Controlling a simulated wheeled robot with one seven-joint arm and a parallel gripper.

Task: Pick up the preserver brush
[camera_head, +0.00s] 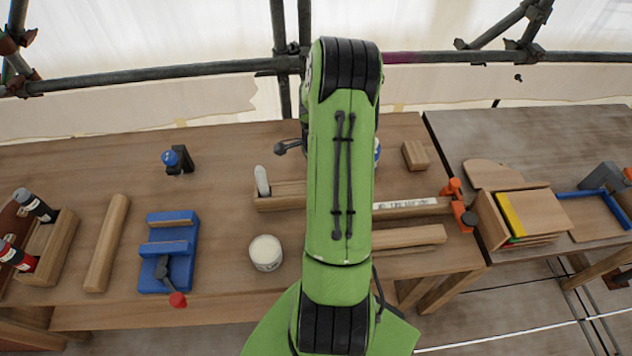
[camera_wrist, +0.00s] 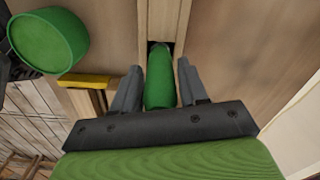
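In the wrist view, a green rounded handle (camera_wrist: 160,85), which looks like the preserver brush, stands in a dark slot of a wooden holder (camera_wrist: 163,18). Its lower part is hidden in the slot. My gripper (camera_wrist: 160,75) has one grey finger on each side of the handle. The fingers are apart, with a narrow gap showing on both sides of it. In the head view my green arm hides the gripper and the brush. The left end of a wooden rack (camera_head: 285,204) shows beside the arm, with a pale-handled tool (camera_head: 262,180) upright in it.
A green-topped can (camera_wrist: 48,40) and a yellow piece (camera_wrist: 84,80) lie left of the gripper in the wrist view. On the bench are a white-topped pot (camera_head: 266,252), a blue vise-like fixture (camera_head: 168,255), a wood block (camera_head: 415,155) and an orange clamp (camera_head: 459,207). Scaffold pipes run behind.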

